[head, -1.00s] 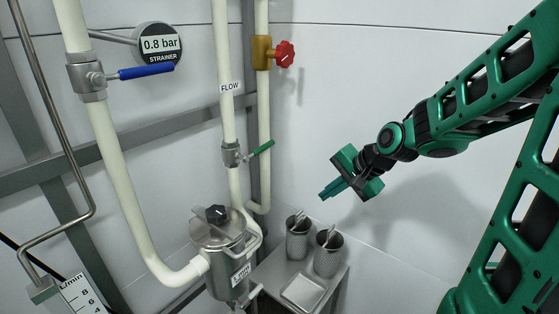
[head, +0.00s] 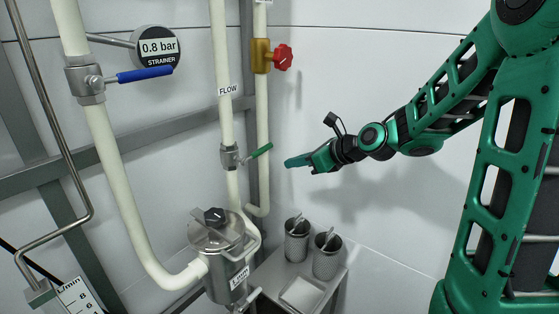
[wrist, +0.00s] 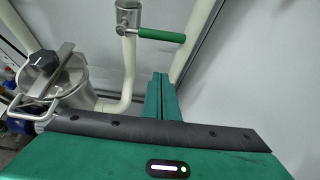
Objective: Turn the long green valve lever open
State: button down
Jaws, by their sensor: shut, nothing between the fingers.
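The green valve lever (head: 262,151) sticks out to the right and slightly up from a small metal valve body (head: 229,156) on the FLOW pipe. In the wrist view the green lever (wrist: 161,35) points right from the valve body (wrist: 128,15), above my fingertips. My gripper (head: 288,162) is shut and empty, to the right of the lever's tip, a little lower in the picture and apart from it. In the wrist view my gripper (wrist: 161,78) shows its two fingers together.
A blue lever (head: 145,74) is on the left pipe, and a red knob (head: 283,57) is above the green lever. The lidded strainer pot (head: 218,240) stands below. Mesh baskets (head: 327,255) stand on a small shelf. The wall behind my gripper is clear.

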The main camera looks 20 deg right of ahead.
aim_at(257, 154)
jog(key=x, duration=0.9)
jog(key=shift+w+a+r, duration=0.2)
jog(key=shift+r, duration=0.7)
jog(key=shift+w+a+r, duration=0.15)
jog(key=shift+a+r, duration=0.05)
jog(key=shift+r, duration=0.7)
jog(key=shift+d, duration=0.15)
jog(key=shift+r+n, duration=0.25)
jog(key=shift+n, duration=0.05)
